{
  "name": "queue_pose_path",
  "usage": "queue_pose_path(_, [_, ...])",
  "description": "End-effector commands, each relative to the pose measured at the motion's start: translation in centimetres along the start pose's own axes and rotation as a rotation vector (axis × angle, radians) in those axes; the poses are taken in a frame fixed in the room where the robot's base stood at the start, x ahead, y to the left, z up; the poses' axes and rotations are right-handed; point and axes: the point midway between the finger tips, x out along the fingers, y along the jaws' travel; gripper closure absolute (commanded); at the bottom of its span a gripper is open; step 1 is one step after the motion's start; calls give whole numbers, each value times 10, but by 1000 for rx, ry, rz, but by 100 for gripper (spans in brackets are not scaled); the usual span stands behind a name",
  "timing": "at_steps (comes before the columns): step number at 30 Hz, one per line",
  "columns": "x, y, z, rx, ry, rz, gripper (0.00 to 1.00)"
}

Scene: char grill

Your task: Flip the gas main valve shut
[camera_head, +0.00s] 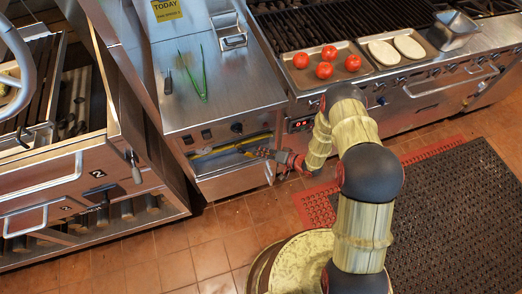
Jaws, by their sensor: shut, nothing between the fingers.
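My gripper (262,152) is shut and holds nothing. It reaches from the right to the opening of the recess (232,150) under the steel counter. A yellow pipe (208,153) runs across inside this recess, just left of my gripper. The gas main valve itself is too small or hidden to make out; I cannot tell its position or whether my gripper touches it.
Green tongs (203,80) lie on the steel counter (230,95). A tray with several tomatoes (325,70) and a tray with two pale ovals (395,48) rest at the grill. A black mat (450,215) covers the floor right; tiles (175,265) are clear left.

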Motion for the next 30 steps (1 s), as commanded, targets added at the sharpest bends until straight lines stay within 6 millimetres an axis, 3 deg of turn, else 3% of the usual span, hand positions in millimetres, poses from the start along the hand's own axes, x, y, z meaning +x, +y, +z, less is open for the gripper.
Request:
queue_pose_path(15, [29, 14, 30, -9, -2, 7, 100])
queue_pose_path(30, [42, 13, 41, -10, 0, 8, 100])
